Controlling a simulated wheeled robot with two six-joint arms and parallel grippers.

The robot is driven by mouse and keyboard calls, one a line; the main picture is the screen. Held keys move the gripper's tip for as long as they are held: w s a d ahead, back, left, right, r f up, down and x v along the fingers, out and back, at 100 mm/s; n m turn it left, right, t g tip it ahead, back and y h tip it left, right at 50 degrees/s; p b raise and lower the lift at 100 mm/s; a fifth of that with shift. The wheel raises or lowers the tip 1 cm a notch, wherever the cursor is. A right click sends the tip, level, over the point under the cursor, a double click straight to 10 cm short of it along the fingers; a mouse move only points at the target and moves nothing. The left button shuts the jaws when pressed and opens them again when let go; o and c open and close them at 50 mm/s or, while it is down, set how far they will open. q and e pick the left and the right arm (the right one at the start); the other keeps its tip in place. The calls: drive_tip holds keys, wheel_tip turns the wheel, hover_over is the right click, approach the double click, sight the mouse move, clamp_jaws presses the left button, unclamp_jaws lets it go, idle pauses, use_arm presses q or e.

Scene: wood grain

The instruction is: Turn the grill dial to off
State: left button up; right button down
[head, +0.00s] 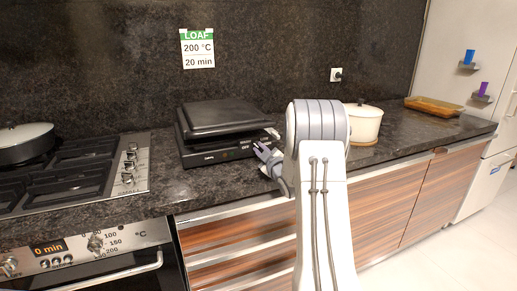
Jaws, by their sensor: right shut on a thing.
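The black grill (222,121) stands on the dark counter with its lid down. Its front panel (222,155) faces me and has small light markings. My right gripper (263,151) is at the right end of this panel, shut on the grill dial. The fingers hide the dial, so its setting cannot be read. My left gripper is not in view.
A gas hob (75,173) with knobs is to the left, a pan (26,144) on it. A white pot (366,124) and a brown tray (434,106) stand to the right. My right arm blocks part of the counter.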

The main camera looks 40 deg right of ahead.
drive_tip(key=shift+f+n+b, duration=0.1)
drive_tip(key=shift+n+b, duration=1.5)
drive_tip(key=shift+b, duration=0.35)
drive_tip(key=c, duration=0.7)
unclamp_jaws()
drive_tip(key=shift+b+v, duration=0.75)
drive_tip(key=shift+v, duration=1.4)
drive_tip(key=shift+b+v, duration=0.35)
drive_tip(key=shift+v, duration=1.05)
